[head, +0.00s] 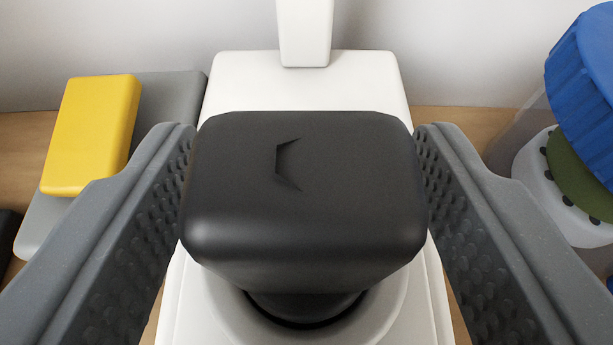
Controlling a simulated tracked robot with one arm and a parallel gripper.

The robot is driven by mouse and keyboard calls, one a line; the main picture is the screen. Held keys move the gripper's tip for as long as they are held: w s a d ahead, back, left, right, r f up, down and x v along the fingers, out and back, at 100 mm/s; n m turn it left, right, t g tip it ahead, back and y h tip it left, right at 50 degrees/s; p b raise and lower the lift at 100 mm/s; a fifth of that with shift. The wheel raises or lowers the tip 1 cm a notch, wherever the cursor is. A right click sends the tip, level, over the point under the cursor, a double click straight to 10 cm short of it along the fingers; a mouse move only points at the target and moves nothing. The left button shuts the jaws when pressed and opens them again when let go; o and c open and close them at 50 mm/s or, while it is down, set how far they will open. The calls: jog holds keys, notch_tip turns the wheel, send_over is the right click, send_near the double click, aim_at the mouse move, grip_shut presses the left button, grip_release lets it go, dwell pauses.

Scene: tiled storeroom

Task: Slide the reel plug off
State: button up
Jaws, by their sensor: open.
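The black reel plug (303,195) is a rounded block with a small angular mark on its top face. It sits over a round opening in a white base (300,82), with a white upright piece rising behind. The lower part of the plug goes into a dark ring at the bottom of the view. My gripper (306,132) is open, with one dimpled grey finger on each side of the plug. The fingertips are close to its left and right sides; I cannot tell whether they touch.
A yellow block (92,134) lies on a grey slab (170,98) at the left. A clear container with a blue ribbed lid (584,85) stands at the right, with a green disc near it. A pale wall stands behind the wooden surface (462,122).

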aim_at(305, 132)
jog(key=c, duration=1.1)
jog(key=shift+o, duration=0.2)
jog(key=shift+r+p, duration=2.1)
jog(key=shift+r, duration=0.05)
